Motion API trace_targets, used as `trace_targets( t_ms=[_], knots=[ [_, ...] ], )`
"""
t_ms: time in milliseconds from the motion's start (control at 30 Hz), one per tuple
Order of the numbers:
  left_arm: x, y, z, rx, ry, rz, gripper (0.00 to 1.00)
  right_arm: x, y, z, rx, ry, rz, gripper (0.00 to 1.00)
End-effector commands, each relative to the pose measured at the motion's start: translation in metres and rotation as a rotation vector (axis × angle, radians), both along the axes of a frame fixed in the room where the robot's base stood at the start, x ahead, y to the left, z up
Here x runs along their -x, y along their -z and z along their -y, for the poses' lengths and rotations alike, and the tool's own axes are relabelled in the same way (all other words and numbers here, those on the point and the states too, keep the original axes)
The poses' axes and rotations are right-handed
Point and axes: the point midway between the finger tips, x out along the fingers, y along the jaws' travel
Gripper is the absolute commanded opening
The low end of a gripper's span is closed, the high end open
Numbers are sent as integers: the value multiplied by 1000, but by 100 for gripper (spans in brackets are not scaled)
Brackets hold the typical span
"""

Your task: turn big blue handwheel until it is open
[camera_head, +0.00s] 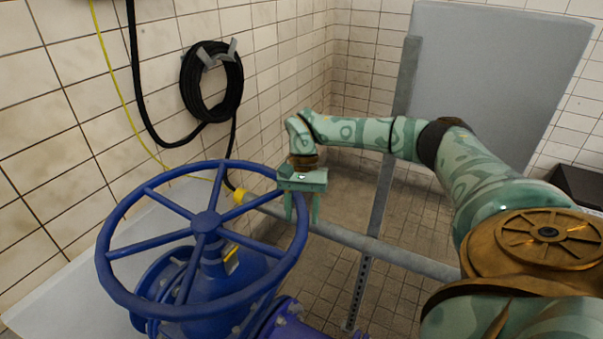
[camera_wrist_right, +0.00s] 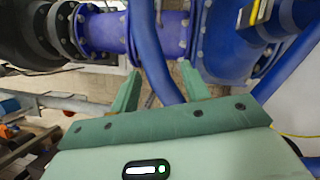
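The big blue handwheel (camera_head: 207,222) has a round rim, several spokes and a central hub, and sits on a blue valve body. My right gripper (camera_head: 302,208) points down at the right side of the rim. Its two fingers are apart, with the rim between them. In the right wrist view, a curved blue stretch of the wheel rim (camera_wrist_right: 151,50) runs between the spread fingers of my right gripper (camera_wrist_right: 160,72). I cannot tell whether either finger touches the rim. My left gripper is not in view.
A grey metal rail (camera_head: 375,247) and an upright grey post (camera_head: 385,170) stand to the right of the wheel. A coiled black hose (camera_head: 231,85) hangs on the tiled wall. Blue flanged pipe (camera_wrist_right: 100,34) lies below the wheel. A grey panel (camera_head: 490,85) stands behind my right arm.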

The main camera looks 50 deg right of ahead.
Motion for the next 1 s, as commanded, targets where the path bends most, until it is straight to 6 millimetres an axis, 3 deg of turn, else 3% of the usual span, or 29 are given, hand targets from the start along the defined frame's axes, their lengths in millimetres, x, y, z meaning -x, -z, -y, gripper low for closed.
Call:
trace_targets(
  t_ms=[267,433,800,1000],
  knots=[
    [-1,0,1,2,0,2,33,3,3,-3,-4,-4,-13,49],
    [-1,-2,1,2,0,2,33,-1,-11,1,-3,-3,-12,49],
    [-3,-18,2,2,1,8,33,-27,-101,29,-4,0,-9,49],
    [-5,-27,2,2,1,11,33,-37,-136,42,-3,0,-10,49]
  ],
)
